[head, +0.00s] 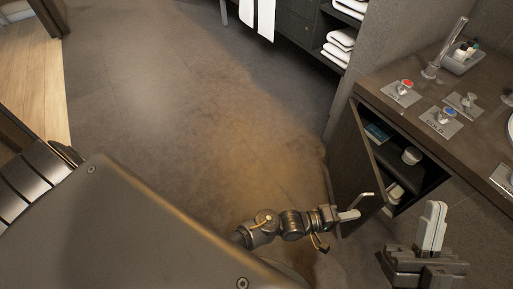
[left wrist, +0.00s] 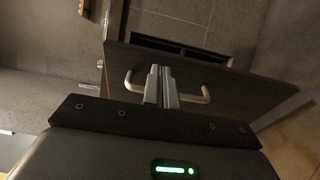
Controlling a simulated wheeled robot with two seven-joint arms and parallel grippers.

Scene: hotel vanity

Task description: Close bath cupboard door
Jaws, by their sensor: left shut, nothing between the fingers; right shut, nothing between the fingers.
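The bath cupboard door (head: 350,160) is a dark panel under the vanity counter. It stands open, swung out from the cupboard (head: 412,178), whose inside shows. My left gripper (head: 349,215) is shut and empty at the lower part of the door, by its pale handle (head: 362,198). In the left wrist view the shut fingers (left wrist: 161,86) overlap the middle of the bar handle (left wrist: 203,96) on the dark door (left wrist: 235,88). I cannot tell whether they touch it. My right gripper (head: 432,226) is shut and empty, to the right of the door, below the cupboard opening.
The cupboard holds a white roll (head: 411,155) and other small items. Shelves with white towels (head: 341,40) stand at the back. The floor (head: 190,110) left of the door is clear.

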